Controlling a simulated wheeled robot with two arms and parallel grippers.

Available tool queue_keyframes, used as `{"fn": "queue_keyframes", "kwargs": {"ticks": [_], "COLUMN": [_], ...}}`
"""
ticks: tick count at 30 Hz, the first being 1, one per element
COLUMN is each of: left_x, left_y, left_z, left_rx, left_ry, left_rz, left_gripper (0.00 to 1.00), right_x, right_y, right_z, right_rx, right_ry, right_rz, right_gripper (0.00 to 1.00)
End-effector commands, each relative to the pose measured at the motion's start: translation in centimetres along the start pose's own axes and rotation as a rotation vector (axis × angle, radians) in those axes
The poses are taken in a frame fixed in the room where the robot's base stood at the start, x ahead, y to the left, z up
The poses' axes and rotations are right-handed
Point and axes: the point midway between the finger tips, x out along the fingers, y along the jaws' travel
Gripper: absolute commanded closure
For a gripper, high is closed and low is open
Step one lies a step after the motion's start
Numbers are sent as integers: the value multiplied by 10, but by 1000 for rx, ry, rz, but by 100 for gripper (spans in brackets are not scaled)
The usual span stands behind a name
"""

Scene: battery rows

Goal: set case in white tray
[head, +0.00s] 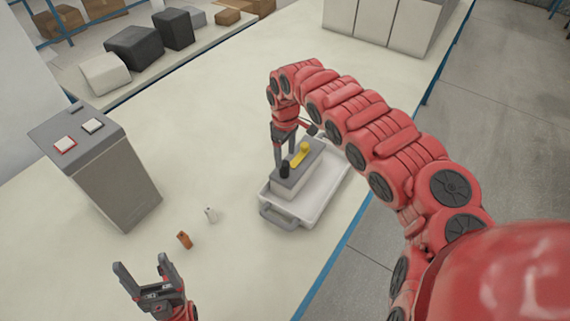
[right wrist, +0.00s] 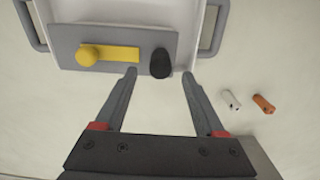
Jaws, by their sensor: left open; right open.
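The case (head: 297,172) is a box with light sides, a dark grey top, a yellow lever and a black knob. It sits in the white tray (head: 310,219), which has grey handles, on the pale table. The right wrist view shows the case (right wrist: 65,45) and part of the tray (right wrist: 209,8). My right gripper (head: 285,160) is over the case, at its black knob. Its fingers (right wrist: 160,73) are open, one to each side of the knob. I cannot tell whether they touch it. My left gripper (head: 140,262) is open and empty over the near left of the table.
An orange battery-like piece (head: 184,240) and a white one (head: 211,215) lie left of the tray. A grey box with two buttons (head: 118,180) stands at the left. Pale cabinets (head: 385,22) stand at the back. The table's middle is clear.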

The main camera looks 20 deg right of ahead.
Motion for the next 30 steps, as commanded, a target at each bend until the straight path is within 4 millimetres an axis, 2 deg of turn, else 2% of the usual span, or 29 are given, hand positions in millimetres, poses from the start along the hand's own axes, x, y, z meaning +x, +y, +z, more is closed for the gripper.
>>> {"fn": "queue_keyframes", "kwargs": {"ticks": [1, 6, 12, 16, 30], "left_x": [-10, -24, -31, -31, -31], "left_y": [0, 1, 2, 2, 2], "left_z": [2, 4, 5, 5, 5], "left_rx": [0, 0, 0, 0, 0], "left_ry": [0, 0, 0, 0, 0], "left_rz": [0, 0, 0, 0, 0], "left_gripper": [24, 24, 24, 24, 24], "right_x": [-8, -45, -70, -75, -76], "right_y": [2, 2, 0, -1, -1], "right_z": [0, -1, 0, 0, 0], "right_rx": [0, 1, -1, -1, 0], "right_ry": [2, 5, 1, 0, -1], "right_rz": [7, 6, -1, -1, -2], "right_gripper": [28, 28, 28, 28, 28]}}
